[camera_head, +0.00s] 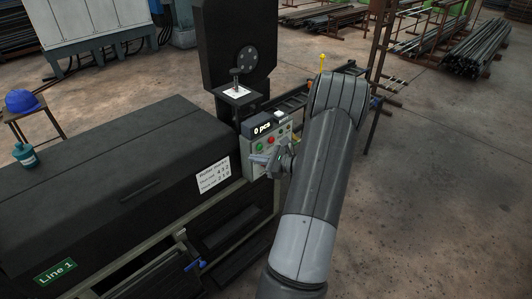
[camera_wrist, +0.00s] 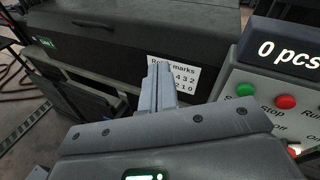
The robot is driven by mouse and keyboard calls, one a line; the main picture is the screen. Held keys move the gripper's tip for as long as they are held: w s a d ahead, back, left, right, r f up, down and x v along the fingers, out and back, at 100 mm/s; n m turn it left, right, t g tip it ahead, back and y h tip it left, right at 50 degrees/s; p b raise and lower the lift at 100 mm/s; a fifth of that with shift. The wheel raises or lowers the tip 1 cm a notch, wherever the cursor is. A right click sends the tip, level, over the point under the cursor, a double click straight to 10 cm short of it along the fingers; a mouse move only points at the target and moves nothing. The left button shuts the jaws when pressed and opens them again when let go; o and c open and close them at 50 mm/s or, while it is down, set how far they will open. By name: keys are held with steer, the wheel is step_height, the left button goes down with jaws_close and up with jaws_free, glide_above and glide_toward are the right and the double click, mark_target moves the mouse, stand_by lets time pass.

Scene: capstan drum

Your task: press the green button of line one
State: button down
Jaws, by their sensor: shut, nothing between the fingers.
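The control panel (camera_head: 250,168) stands at the right end of the machine with the Line 1 sign (camera_head: 56,272). Its display (camera_head: 262,129) reads "0 pcs". In the wrist view the green button (camera_wrist: 245,90) is at the panel's left, with a red button (camera_wrist: 286,102) to its right beside the word "Stop". The label under the green button is partly hidden. My gripper (camera_head: 256,159) is in front of the panel; in the wrist view its closed fingers (camera_wrist: 156,70) point left of the green button, apart from it, with nothing between them.
A white sheet with marks and numbers (camera_head: 214,178) is on the machine front, left of the panel. A dark machine cover (camera_head: 120,160) fills the left. A blue helmet (camera_head: 22,101) lies on a stool at far left. Open floor (camera_head: 430,210) lies to the right.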

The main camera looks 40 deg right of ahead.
mark_target(260, 148)
steer(key=s+d+f+m+t+h, duration=0.3)
steer(key=s+d+f+m+h, duration=0.3)
steer(key=d, duration=0.6)
step_height(260, 148, down, 3)
steer(key=shift+s+r+m, duration=0.15)
steer(key=shift+r+m, duration=0.05)
steer(key=shift+m, duration=0.5)
steer(key=w, duration=1.4)
steer(key=shift+w, duration=0.35)
steer(key=shift+w+a+r, duration=0.15)
steer(key=shift+w, duration=0.75)
steer(key=s, duration=1.5)
steer(key=shift+d+f+h, duration=0.25)
steer(key=shift+d+h, duration=0.1)
steer(key=shift+h, duration=0.05)
